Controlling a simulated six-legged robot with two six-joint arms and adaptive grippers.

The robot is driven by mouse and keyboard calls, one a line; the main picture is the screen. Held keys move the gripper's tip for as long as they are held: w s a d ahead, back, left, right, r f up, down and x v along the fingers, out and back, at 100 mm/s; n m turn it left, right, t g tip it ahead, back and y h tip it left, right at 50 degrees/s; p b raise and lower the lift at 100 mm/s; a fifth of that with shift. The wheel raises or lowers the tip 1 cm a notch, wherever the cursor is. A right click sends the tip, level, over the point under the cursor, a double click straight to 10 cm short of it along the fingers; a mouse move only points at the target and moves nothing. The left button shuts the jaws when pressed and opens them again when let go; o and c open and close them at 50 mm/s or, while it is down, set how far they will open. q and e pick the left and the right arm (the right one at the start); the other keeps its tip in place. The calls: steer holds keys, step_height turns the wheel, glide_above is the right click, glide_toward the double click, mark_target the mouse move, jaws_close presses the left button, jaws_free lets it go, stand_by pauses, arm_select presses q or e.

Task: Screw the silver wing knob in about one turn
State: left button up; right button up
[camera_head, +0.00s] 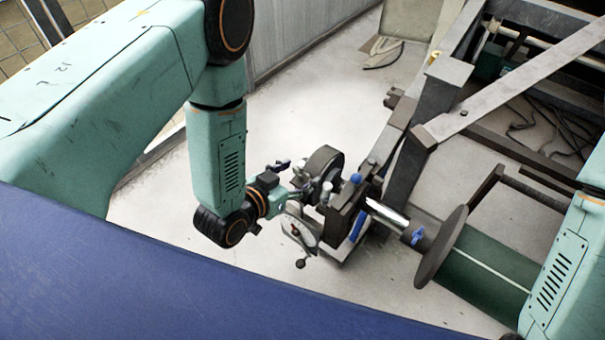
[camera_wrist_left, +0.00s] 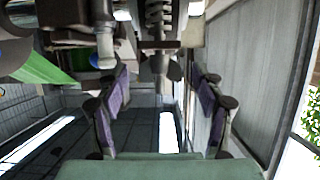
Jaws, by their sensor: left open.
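In the left wrist view, the silver wing knob (camera_wrist_left: 159,69) hangs at the end of a threaded rod with a spring, near top centre. My left gripper (camera_wrist_left: 160,84) is open, its two purple-padded fingers apart on either side of the knob's line. The knob appears near the fingertips, and I see no finger touching it. In the head view, my left gripper (camera_head: 291,182) is beside the dark round brake housing at the shaft's end. I cannot pick the knob out clearly there among small silver parts. My right gripper is not in view; only my right arm shows at the right edge.
A dark round housing (camera_head: 323,164), a bearing block (camera_head: 345,212) with blue levers, and a silver shaft (camera_head: 386,213) crowd the gripper's right. A large disc (camera_head: 441,247) and green roll (camera_head: 492,272) lie beyond. Grey frame beams (camera_head: 440,95) rise behind. Floor left of the gripper is clear.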

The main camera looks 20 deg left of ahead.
arm_select(q)
steer(key=shift+w+d+f, duration=0.25)
steer(key=shift+w+f, duration=0.05)
steer(key=shift+w, duration=0.5)
steer(key=shift+c, duration=0.3)
steer(key=shift+s, duration=0.1)
steer(key=shift+c, duration=0.6)
steer(key=c, duration=1)
steer(key=shift+m+g+h, duration=0.3)
steer(key=shift+m+h, duration=0.1)
